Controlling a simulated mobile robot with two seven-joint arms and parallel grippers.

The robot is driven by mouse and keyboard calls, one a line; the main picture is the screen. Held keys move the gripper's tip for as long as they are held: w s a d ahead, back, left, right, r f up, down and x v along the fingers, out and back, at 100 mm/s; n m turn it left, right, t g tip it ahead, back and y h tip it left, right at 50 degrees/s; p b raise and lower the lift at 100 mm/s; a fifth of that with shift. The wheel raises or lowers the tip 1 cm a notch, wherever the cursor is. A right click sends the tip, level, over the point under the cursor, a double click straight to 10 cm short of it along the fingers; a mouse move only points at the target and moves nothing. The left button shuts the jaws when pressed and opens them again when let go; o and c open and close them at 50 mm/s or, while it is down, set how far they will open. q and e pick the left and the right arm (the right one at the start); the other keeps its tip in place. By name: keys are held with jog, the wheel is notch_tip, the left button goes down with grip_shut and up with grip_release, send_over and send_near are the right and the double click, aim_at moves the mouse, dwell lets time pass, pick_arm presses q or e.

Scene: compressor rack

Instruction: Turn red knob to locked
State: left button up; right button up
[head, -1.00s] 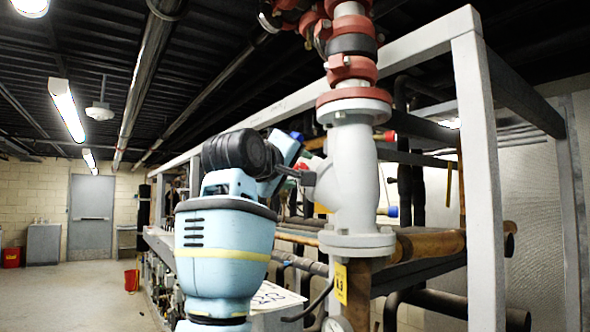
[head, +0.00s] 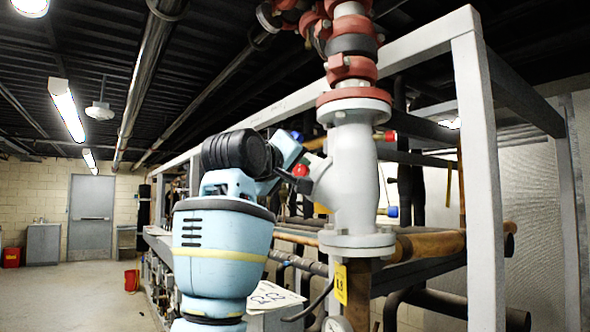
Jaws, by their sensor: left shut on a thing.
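A small red knob (head: 300,170) shows in the head view, just left of the white valve body. My left gripper (head: 304,182) is at this knob, its dark fingers shut on it and hiding part of it. My blue left arm comes up from below and covers what lies behind it. Whether the knob stands at locked cannot be read from here. My right gripper is not in view.
The white flanged valve body (head: 354,180) stands close right of the gripper, with red couplings (head: 350,68) above it. A grey frame post (head: 476,180) stands further right. Pipes run behind.

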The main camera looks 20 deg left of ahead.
pick_arm(q)
jog(key=m, duration=0.4)
jog(key=shift+m, duration=0.3)
jog(key=m, duration=0.3)
jog(key=shift+m, duration=0.3)
jog(key=m, duration=0.4)
jog(key=shift+m, duration=1.9)
jog(key=o, duration=1)
jog(key=shift+c, duration=0.2)
